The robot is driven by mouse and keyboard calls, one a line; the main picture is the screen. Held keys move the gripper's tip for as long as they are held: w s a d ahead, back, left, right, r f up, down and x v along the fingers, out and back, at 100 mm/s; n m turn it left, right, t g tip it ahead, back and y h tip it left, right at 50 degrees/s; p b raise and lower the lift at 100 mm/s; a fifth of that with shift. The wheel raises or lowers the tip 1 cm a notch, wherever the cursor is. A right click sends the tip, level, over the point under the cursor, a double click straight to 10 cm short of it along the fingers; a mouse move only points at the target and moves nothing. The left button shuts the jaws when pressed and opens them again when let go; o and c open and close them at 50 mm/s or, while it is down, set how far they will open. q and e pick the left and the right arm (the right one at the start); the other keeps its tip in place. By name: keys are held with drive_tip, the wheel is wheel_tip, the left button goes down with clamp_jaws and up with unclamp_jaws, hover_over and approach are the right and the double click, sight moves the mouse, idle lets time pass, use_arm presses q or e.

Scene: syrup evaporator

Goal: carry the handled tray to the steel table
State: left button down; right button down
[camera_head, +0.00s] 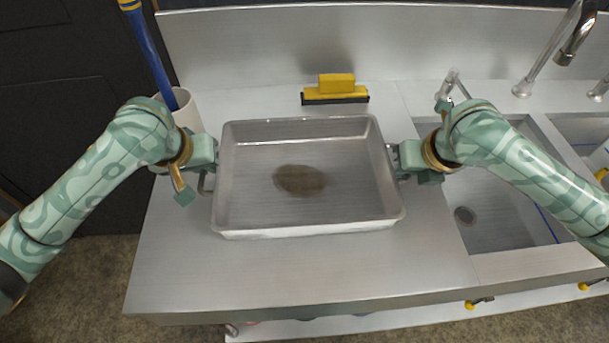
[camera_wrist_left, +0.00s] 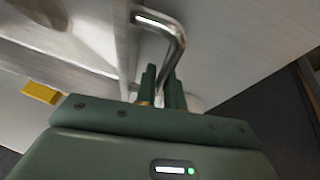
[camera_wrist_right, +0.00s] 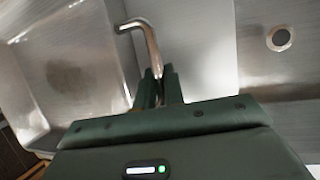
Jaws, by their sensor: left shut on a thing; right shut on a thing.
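The handled tray (camera_head: 310,226) is a rectangular metal pan with a brown patch on its floor. It appears level, over the steel table (camera_head: 290,285); I cannot tell whether it touches the top. My left gripper (camera_head: 208,172) is shut on the tray's left handle, a bent metal bar (camera_wrist_left: 178,45) seen in the left wrist view. My right gripper (camera_head: 396,160) is shut on the tray's right handle (camera_wrist_right: 150,42), seen in the right wrist view. The grippers partly hide both handles in the head view.
A yellow-and-black squeegee-like tool (camera_head: 336,92) lies behind the tray. A white container (camera_head: 188,112) with a blue pole stands at the back left. A sink basin (camera_head: 505,225) and faucet (camera_head: 550,50) are at the right. The table front is clear.

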use_arm(q)
drive_tip(key=shift+w+a+r, duration=0.1)
drive_tip(key=shift+a, duration=0.05)
use_arm(e)
drive_tip(key=shift+w+d+r, duration=0.1)
